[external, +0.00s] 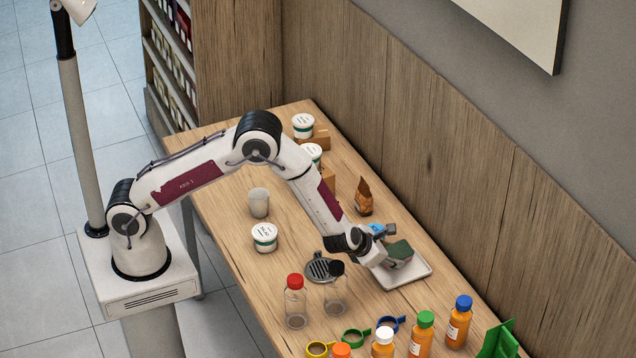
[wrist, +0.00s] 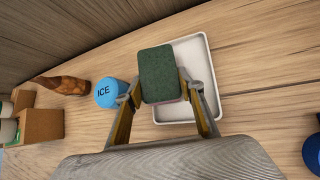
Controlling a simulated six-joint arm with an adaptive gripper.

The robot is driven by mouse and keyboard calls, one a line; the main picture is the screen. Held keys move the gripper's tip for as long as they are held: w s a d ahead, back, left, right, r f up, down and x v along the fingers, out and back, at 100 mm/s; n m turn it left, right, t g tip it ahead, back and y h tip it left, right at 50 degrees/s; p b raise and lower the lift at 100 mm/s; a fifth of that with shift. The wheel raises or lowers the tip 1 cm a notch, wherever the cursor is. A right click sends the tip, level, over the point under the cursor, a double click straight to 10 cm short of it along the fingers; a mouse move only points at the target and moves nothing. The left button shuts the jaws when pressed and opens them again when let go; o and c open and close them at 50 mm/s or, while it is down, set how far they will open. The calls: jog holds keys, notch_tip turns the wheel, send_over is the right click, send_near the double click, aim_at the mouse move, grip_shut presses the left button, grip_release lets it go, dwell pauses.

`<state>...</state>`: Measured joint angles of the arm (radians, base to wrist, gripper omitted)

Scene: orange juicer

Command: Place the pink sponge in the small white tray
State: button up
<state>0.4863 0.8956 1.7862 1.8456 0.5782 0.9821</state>
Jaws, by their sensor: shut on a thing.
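The sponge shows a dark green face in the wrist view (wrist: 158,72), with a thin pinkish lower edge; it is also in the external view (external: 399,250). My gripper (wrist: 161,88) is shut on it, one finger on each side. In the external view my gripper (external: 384,257) points down at the tray. The small white tray (wrist: 202,62) lies under and right of the sponge in the wrist view, and also shows in the external view (external: 416,277). The sponge overlaps the tray's left rim in the wrist view. I cannot tell whether it touches the tray.
A blue ICE-labelled container (wrist: 110,92) stands close left of the tray. A dark round strainer (external: 322,267) and clear bottles (external: 297,305) stand nearer my base. Several orange bottles (external: 459,325) are at the front right.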

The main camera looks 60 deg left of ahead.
aim_at(401, 257)
jog(key=shift+r, duration=4.4)
jog(key=shift+d, duration=0.1)
jog(key=shift+w+d+n, duration=0.1)
jog(key=shift+d+n, duration=0.3)
jog(key=shift+n, duration=0.4)
jog(key=d+n, duration=0.2)
jog(key=n, duration=0.1)
jog(key=shift+f+g+y, duration=0.2)
jog(key=shift+g+y, duration=0.1)
jog(key=shift+g, duration=0.1)
jog(key=shift+a, duration=0.1)
jog(key=shift+f, duration=3.1)
jog(key=shift+f, duration=0.1)
